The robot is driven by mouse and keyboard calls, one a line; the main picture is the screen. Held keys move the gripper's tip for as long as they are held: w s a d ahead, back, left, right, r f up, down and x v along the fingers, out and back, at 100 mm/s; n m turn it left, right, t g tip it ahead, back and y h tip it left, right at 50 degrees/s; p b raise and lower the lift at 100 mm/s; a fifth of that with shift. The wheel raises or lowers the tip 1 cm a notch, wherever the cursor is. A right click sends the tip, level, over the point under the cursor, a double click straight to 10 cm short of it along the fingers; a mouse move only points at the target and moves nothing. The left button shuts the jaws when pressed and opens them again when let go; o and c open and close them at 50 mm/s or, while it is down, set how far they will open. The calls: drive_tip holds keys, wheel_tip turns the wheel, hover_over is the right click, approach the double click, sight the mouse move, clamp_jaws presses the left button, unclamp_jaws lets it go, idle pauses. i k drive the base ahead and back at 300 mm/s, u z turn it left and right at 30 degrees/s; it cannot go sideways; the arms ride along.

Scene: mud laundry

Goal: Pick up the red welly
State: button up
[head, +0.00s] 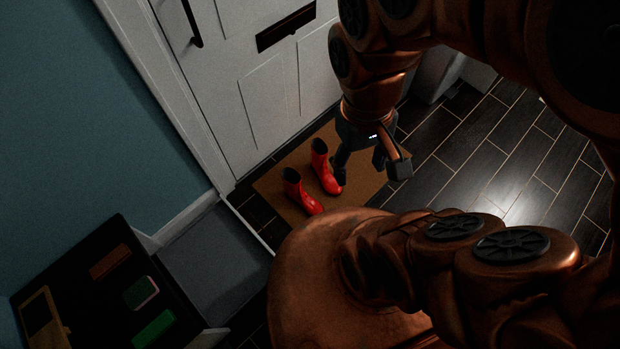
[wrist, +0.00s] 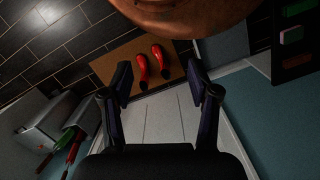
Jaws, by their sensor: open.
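My gripper (head: 361,170) is open and empty, to the right of the wellies in the head view. In the wrist view my gripper (wrist: 165,88) has its fingers wide apart.
The white door (head: 245,90) rises behind the mat. A dark unit (head: 90,290) with coloured items stands at the lower left. Dark tiled floor (head: 480,150) is clear to the right. In the wrist view a pale box-like object (wrist: 48,120) stands at the left.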

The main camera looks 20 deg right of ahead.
sight(292, 180)
drive_tip(key=u, duration=3.35)
drive_tip(key=k, duration=0.7)
drive_tip(key=z, duration=1.35)
